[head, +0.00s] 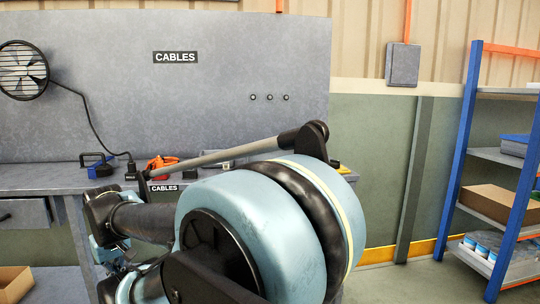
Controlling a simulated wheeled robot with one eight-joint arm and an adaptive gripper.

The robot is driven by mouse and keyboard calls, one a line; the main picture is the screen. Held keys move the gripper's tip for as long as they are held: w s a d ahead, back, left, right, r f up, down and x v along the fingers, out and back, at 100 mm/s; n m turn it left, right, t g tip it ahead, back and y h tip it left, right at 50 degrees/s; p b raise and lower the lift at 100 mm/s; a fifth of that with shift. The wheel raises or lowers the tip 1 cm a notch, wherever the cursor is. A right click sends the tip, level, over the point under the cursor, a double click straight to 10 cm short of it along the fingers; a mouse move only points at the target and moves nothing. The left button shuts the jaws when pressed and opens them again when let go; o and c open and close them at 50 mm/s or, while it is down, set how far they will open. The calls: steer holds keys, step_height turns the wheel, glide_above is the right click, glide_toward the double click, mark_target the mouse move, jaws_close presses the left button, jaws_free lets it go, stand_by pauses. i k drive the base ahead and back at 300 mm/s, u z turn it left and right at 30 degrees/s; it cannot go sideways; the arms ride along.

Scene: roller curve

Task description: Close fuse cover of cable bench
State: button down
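The cable bench (40,178) is grey and stands at the left and middle in the head view, with a tall back panel (110,100) marked CABLES. A second CABLES label (164,188) is on its front edge. I cannot make out a fuse cover on the bench, or whether one is open. My blue and black arm fills the lower middle and hides part of the bench top and front. I cannot make out my gripper's fingers in this view.
A fan (22,70) is at the panel's left, with a black cable running down to the bench top. An orange item (160,163) lies on the bench. A grey box (403,64) is on the wall. A blue-framed shelf (462,140) stands at right; the floor before it is clear.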

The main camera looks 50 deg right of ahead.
mark_target(272, 154)
steer(key=k, duration=1.4)
steer(key=z, duration=1.85)
steer(key=i, duration=1)
steer(key=u, duration=0.2)
